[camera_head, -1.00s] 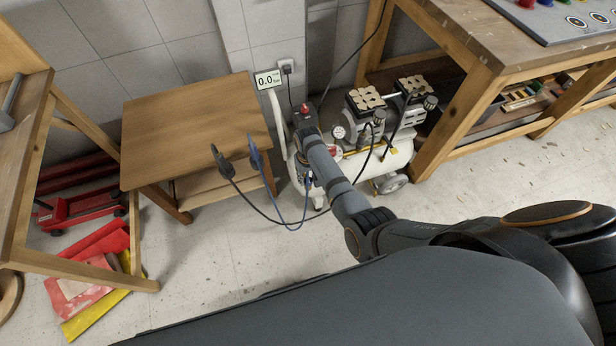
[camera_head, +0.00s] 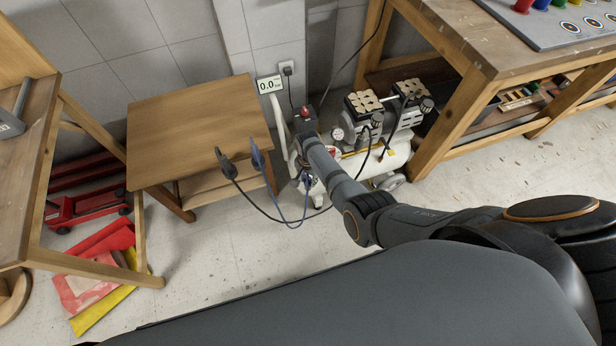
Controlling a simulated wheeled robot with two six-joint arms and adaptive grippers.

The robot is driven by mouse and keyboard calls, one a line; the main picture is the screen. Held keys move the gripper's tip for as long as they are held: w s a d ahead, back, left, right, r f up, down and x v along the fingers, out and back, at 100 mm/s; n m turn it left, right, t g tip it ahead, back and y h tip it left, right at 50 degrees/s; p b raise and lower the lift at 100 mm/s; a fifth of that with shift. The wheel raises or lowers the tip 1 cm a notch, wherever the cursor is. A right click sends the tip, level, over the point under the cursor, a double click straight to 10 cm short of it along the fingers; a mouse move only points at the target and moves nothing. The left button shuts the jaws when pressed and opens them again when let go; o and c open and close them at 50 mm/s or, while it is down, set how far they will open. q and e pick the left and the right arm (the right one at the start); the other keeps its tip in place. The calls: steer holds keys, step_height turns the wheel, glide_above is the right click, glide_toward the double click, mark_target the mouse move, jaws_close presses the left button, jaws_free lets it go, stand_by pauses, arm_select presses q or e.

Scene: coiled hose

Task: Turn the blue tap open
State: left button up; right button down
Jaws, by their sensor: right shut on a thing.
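The white air compressor (camera_head: 398,156) stands on the floor between the small table and the right workbench. My right arm reaches across to its left end. My right gripper (camera_head: 305,178) points down there, low at the front of the tank, mostly hidden by my own wrist and forearm. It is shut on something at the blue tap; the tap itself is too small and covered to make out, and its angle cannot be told. A blue hose and a black hose run from this spot to the small table. My left gripper is out of view.
The small wooden table (camera_head: 190,128) stands left of the compressor, with the blue hose end (camera_head: 257,155) and black hose end (camera_head: 227,166) at its front edge. A display (camera_head: 268,86) reads 0.0. A red jack (camera_head: 88,208) lies at left. The floor in front is clear.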

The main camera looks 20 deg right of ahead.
mark_target(308, 180)
steer(key=m, duration=0.4)
steer(key=shift+m+p, duration=0.3)
steer(key=shift+p, duration=0.05)
steer(key=shift+m, duration=1.8)
steer(key=c, duration=1)
jaws_free()
steer(key=shift+o, duration=0.2)
step_height(308, 180, up, 12)
